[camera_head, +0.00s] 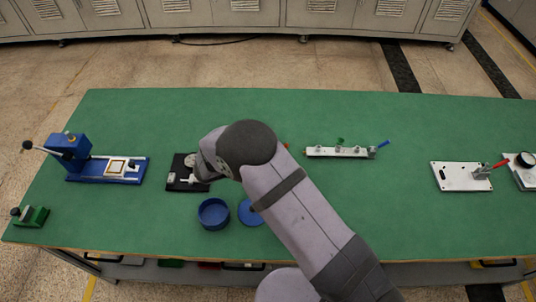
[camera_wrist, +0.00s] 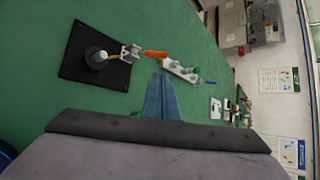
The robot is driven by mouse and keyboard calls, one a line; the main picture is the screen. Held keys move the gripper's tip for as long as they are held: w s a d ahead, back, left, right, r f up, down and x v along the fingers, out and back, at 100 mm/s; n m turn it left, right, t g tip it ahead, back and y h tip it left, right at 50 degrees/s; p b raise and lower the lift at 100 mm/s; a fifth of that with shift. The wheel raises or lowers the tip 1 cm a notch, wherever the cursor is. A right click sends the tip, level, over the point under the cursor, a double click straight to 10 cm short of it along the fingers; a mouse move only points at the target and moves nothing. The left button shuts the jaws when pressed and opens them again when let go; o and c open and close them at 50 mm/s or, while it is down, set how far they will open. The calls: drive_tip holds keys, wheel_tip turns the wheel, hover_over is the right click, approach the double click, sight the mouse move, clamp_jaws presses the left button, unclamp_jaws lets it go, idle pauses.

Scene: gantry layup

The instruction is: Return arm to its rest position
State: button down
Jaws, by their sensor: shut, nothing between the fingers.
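My arm reaches up from the bottom of the head view over the green table (camera_head: 420,130), its wrist above the middle-left part. The fingers are hidden behind the arm there. In the wrist view my gripper (camera_wrist: 161,82) shows as two blue-grey fingers, shut together with nothing between them. They are in front of the green surface, apart from the black fixture plate (camera_wrist: 75,68) with its orange handle (camera_wrist: 155,53). That black plate (camera_head: 175,178) is partly covered by my wrist in the head view.
A blue press (camera_head: 75,150) and a small green device (camera_head: 30,215) stand at the left. A round blue container (camera_head: 213,214) and blue disc (camera_head: 249,214) lie near my arm. A white rail fixture (camera_head: 338,152) and a white clamp plate (camera_head: 455,180) are to the right. Cabinets (camera_head: 240,15) stand behind.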

drive_tip(key=w+r+n+y, duration=0.4)
drive_tip(key=r+n+y, duration=0.55)
drive_tip(key=n, duration=0.65)
drive_tip(key=s+d+n+g, duration=0.2)
drive_tip(key=s+d+n, duration=0.3)
drive_tip(key=s, duration=0.4)
drive_tip(key=s+d+n+g+h, duration=0.1)
drive_tip(key=s+d+n+g, duration=0.2)
drive_tip(key=s+d+n, duration=0.3)
drive_tip(key=s+d+n+g+h, duration=0.1)
drive_tip(key=s+d+n+g, duration=0.2)
drive_tip(key=s, duration=1.1)
drive_tip(key=d+n, duration=0.2)
drive_tip(key=n, duration=0.1)
drive_tip(key=shift+s+d+r, duration=0.2)
drive_tip(key=shift+s+d, duration=0.05)
drive_tip(key=shift+d, duration=0.15)
